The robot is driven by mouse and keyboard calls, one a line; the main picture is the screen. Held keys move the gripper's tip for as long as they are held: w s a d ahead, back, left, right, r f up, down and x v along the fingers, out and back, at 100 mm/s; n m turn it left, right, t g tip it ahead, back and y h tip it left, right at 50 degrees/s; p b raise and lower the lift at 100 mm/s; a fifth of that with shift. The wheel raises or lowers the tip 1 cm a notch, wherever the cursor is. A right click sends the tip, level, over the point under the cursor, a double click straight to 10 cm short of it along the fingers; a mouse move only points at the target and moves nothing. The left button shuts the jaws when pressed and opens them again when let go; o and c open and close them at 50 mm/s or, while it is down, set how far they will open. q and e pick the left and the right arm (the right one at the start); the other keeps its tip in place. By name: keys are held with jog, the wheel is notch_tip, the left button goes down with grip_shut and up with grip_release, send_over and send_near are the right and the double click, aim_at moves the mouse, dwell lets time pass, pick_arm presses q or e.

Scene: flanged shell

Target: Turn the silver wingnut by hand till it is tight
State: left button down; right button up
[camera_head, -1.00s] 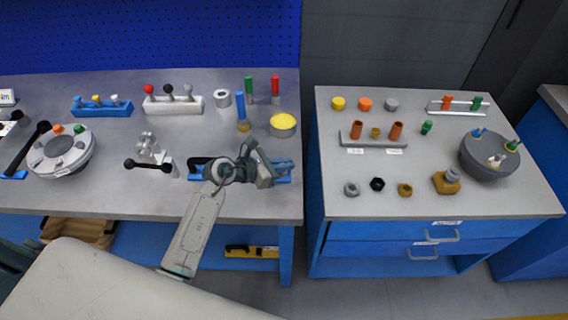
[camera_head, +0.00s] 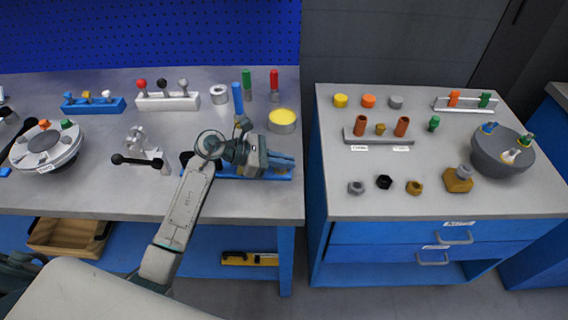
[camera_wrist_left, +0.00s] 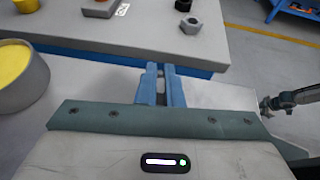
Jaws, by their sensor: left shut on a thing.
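My left gripper (camera_head: 288,161) is above the front of the left bench, with its blue fingers pointing right. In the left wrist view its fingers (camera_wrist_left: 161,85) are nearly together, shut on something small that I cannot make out. A grey bowl-shaped shell (camera_head: 492,162) on the right cabinet carries blue, pale and green pieces on its rim. A round flanged shell (camera_head: 27,158) on the left bench has orange and green pieces on top. I cannot pick out the silver wingnut for certain. A dark arm at the right of the left wrist view may be my right one; its jaws are unclear.
A blue tray (camera_head: 230,174) lies beneath my left gripper. A yellow-filled cup (camera_head: 282,127) stands behind it. Loose nuts (camera_head: 384,182) lie near the cabinet's front edge. A floor gap separates bench and cabinet. A lever clamp (camera_head: 137,160) stands to the left.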

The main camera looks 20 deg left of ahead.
jog(key=shift+s, duration=0.3)
pick_arm(q)
jog(key=c, duration=1.6)
grip_release()
pick_arm(e)
jog(key=shift+s, duration=0.1)
jog(key=shift+d, duration=0.1)
